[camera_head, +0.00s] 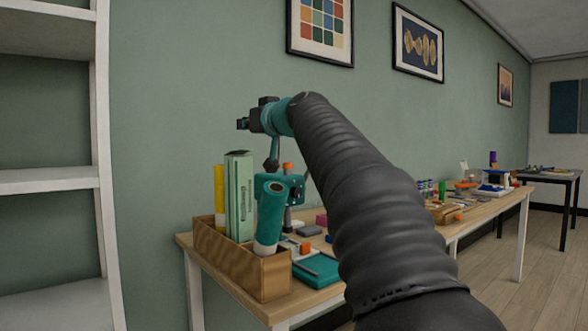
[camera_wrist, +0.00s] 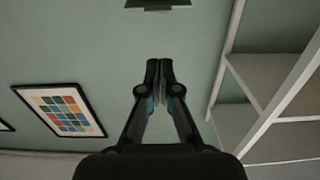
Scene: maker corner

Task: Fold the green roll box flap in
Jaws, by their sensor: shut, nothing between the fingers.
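The green roll box (camera_head: 240,203) is tall, white and green, and stands upright in a wooden crate (camera_head: 272,280). A dark green top edge shows on it; I cannot make out the flap's position. My gripper (camera_head: 242,123) is in the air above the box's top, apart from it and pointing at the wall. In the wrist view my gripper (camera_wrist: 160,68) has its fingers together, with nothing between them. A dark green piece with a pale edge (camera_wrist: 158,5) shows at the top of that view; it may be the box's top.
A yellow box (camera_head: 220,202) stands left of the green one in the crate. A teal tray (camera_head: 318,270) and small items lie on the table to the right. A white shelf (camera_head: 50,181) is at the left. The wall is close behind the crate.

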